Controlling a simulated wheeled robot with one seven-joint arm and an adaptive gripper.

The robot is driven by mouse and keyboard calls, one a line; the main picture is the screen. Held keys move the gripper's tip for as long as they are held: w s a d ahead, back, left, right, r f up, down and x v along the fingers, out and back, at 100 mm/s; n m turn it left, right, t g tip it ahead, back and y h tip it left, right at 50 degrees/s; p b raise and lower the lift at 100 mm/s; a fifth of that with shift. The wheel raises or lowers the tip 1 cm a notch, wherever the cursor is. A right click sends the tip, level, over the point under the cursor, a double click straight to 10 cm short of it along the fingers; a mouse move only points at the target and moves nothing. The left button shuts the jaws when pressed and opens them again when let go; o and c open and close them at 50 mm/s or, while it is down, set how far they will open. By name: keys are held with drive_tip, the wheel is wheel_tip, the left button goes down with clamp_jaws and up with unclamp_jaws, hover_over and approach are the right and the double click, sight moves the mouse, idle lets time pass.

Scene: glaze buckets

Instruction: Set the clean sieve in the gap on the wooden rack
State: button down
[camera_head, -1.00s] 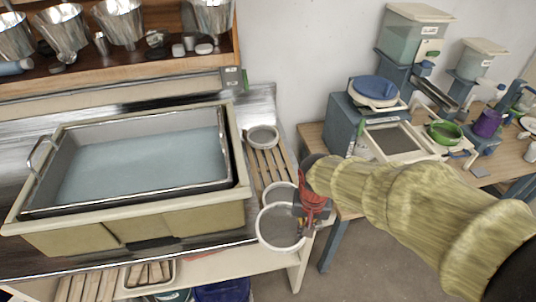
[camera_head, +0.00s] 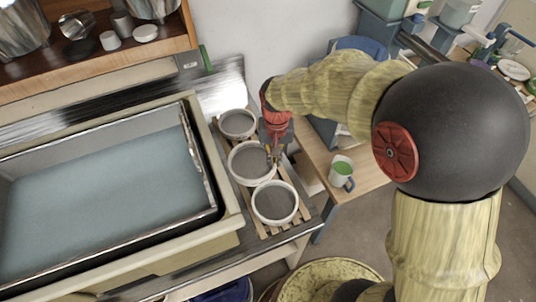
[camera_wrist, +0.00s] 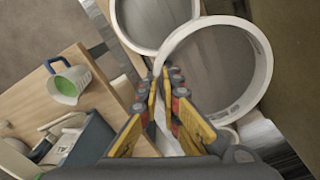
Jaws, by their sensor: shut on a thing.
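My gripper (camera_head: 272,156) is shut on the rim of a round white sieve with grey mesh (camera_head: 249,164). In the wrist view, the fingers (camera_wrist: 164,85) pinch the near wall of this held sieve (camera_wrist: 215,65). The sieve is over the middle of the wooden rack (camera_head: 262,229), between a back sieve (camera_head: 237,124) and a front sieve (camera_head: 275,203).
A large sink basin (camera_head: 105,195) with bluish water lies left of the rack. A mug with green contents (camera_head: 341,172) stands on the wooden table at the right. A shelf with metal buckets (camera_head: 20,28) is at the upper left. A yellowish bin (camera_head: 325,280) stands below.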

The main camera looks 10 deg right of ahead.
drive_tip(key=w, duration=0.1)
drive_tip(key=w+f, duration=0.2)
drive_tip(key=w, duration=0.1)
drive_tip(key=shift+d, duration=0.2)
drive_tip(key=w+f, duration=0.2)
drive_tip(key=w+f+b, duration=0.1)
drive_tip(key=w+f, duration=0.1)
drive_tip(key=f, duration=0.1)
drive_tip(key=shift+w+d, duration=0.1)
drive_tip(key=shift+d, duration=0.1)
drive_tip(key=shift+w+f, duration=0.15)
drive_tip(key=shift+f, duration=0.8)
drive_tip(key=shift+w+f, duration=0.15)
drive_tip(key=shift+f, duration=0.75)
drive_tip(key=shift+f+b, duration=0.2)
drive_tip(key=shift+b, duration=0.1)
drive_tip(key=c, duration=2)
unclamp_jaws()
drive_tip(key=shift+c, duration=0.2)
drive_tip(key=shift+o, duration=0.2)
